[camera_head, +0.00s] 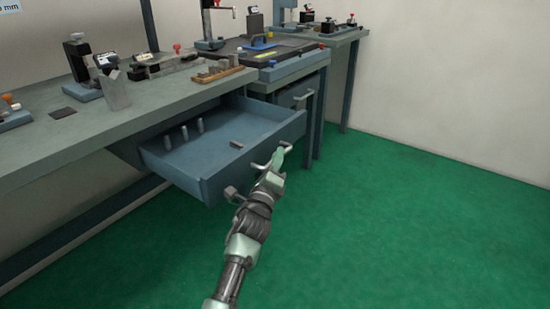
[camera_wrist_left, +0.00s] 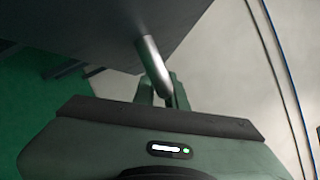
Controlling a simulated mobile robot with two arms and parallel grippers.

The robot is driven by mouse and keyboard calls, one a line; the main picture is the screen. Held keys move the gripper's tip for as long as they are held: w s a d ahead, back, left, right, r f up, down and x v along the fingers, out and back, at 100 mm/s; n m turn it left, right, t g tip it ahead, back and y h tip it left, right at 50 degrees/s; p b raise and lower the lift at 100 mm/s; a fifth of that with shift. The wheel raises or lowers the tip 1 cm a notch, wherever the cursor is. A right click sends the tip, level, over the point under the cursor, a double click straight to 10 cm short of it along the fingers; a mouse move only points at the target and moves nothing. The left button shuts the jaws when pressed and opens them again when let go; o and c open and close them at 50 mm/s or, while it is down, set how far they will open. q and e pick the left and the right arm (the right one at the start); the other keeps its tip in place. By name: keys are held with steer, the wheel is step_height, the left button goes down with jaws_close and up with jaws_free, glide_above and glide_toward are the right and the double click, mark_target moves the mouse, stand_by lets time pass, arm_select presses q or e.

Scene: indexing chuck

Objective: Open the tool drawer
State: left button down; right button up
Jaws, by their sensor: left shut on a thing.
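The tool drawer (camera_head: 225,165) is a blue-grey box under the bench. It stands pulled out, with its inside showing. Several small grey cylinders (camera_head: 185,134) stand in it and a small block (camera_head: 237,144) lies near its front. My left gripper (camera_head: 278,157) is at the drawer's front face, shut on the light metal handle (camera_head: 257,166). In the left wrist view the handle bar (camera_wrist_left: 152,62) runs down between the fingers (camera_wrist_left: 163,90), with the dark drawer front (camera_wrist_left: 90,30) behind it. My right gripper is not in view.
The grey-green workbench top (camera_head: 150,100) carries fixtures and a wooden block rack (camera_head: 218,72). A second bench unit with a closed drawer (camera_head: 290,97) stands to the right. The green floor (camera_head: 400,230) in front and to the right is clear.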

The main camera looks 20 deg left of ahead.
arm_select(q)
steer(key=shift+f, duration=0.1)
steer(key=c, duration=1.5)
jaws_free()
steer(key=shift+o, duration=0.2)
steer(key=shift+s, duration=0.1)
steer(key=p+v, duration=0.1)
steer(key=v, duration=0.6)
steer(key=shift+s, duration=0.35)
